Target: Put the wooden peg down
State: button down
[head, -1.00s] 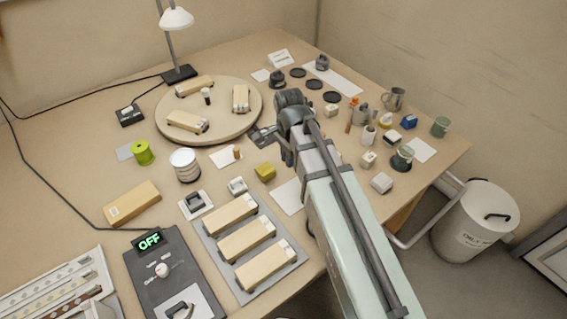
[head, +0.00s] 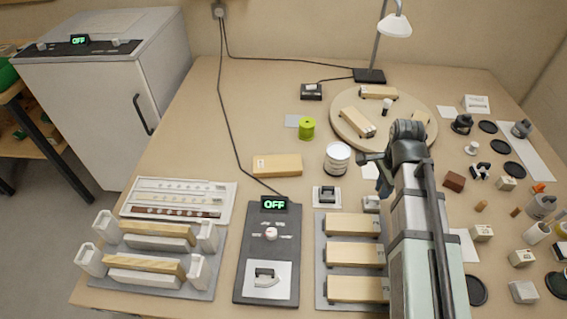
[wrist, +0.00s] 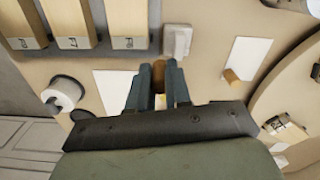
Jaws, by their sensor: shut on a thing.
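My gripper (head: 381,178) is over the bench, in front of the round turntable (head: 345,138). In the wrist view its two fingers (wrist: 158,68) are shut on a brown wooden peg (wrist: 158,76), of which only a small part shows between the tips. Whether the held peg touches the bench cannot be told. In the head view the gripper and arm hide it. A second wooden peg (wrist: 232,76) is on a white card (wrist: 247,56) to the right of the fingers. A pale block (wrist: 177,40) is just beyond the fingertips.
A tray of labelled wooden blocks (head: 353,254) lies left of my arm. Another white card (wrist: 112,88) lies bare left of the fingers. Small cups and blocks crowd the bench's right side.

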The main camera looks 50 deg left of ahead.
jog(key=s+a+r+n, duration=0.1)
jog(key=s+a+n, duration=0.35)
jog(key=a, duration=0.95)
jog(key=s+a+r+n, duration=0.1)
jog(key=s+a, duration=0.6)
jog(key=a, duration=0.7)
jog(key=n, duration=0.8)
send_over(276, 159)
jog(key=shift+f, duration=4.6)
jog(key=shift+f, duration=0.15)
jog(key=c, duration=1.1)
grip_release()
jog(key=shift+o, duration=0.2)
notch_tip(276, 159, up, 12)
jog(key=shift+r, duration=0.2)
